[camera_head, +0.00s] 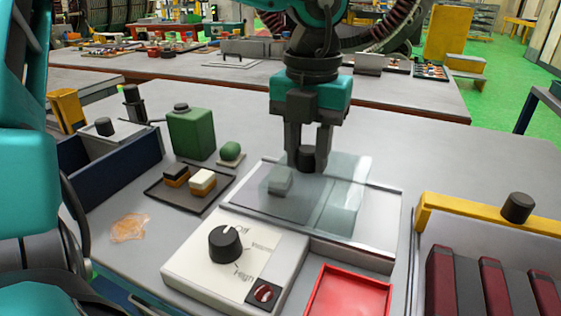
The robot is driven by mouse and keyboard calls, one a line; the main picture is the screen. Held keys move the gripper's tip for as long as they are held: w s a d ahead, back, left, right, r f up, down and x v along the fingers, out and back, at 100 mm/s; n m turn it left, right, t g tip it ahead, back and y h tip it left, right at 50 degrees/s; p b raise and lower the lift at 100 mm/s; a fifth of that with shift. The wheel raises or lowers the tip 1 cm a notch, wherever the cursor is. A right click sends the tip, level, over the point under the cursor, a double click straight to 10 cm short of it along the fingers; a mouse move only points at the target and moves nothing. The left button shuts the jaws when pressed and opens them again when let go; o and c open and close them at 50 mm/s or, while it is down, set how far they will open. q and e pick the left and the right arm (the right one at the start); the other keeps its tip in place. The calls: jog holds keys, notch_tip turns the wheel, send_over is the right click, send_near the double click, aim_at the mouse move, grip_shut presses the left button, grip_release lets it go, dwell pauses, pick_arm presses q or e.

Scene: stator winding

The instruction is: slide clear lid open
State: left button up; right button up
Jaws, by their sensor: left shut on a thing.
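The clear lid (345,192) is a see-through panel on a flat grey metal frame (383,232) in the middle of the table. A small block (280,180) shows through the clear material. My left gripper (307,160) points down from above and is shut on the black knob (307,153) near the lid's far side. The gripper's fingers partly hide the knob. I cannot tell how far the lid is from its frame's ends. My right gripper is not in view.
A white control box (190,265) with a black dial and a red tray (350,295) stand in front. A yellow-edged rack (490,220) is at the right. A green canister (191,135), a dark tray (225,187) and a blue bin (110,170) stand left.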

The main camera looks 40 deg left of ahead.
aim_at(348, 178)
pick_arm(q)
jog(key=shift+w+d+f+b, duration=0.1)
jog(key=shift+w+d+b, duration=0.15)
jog(key=shift+d, duration=0.75)
jog(key=shift+w+d+f+b, duration=0.2)
jog(key=shift+w+d, duration=0.1)
jog(key=shift+d, duration=0.7)
jog(key=shift+w+d+f+b, duration=0.1)
jog(key=shift+w+d+b, duration=0.15)
jog(key=shift+d, duration=0.75)
jog(key=o, duration=0.8)
jog(key=shift+r, duration=0.1)
jog(key=shift+c, duration=0.2)
jog(key=shift+r, duration=0.1)
jog(key=shift+w+r+p, duration=0.15)
jog(key=shift+r+p, duration=1.9)
jog(key=shift+r, duration=1.1)
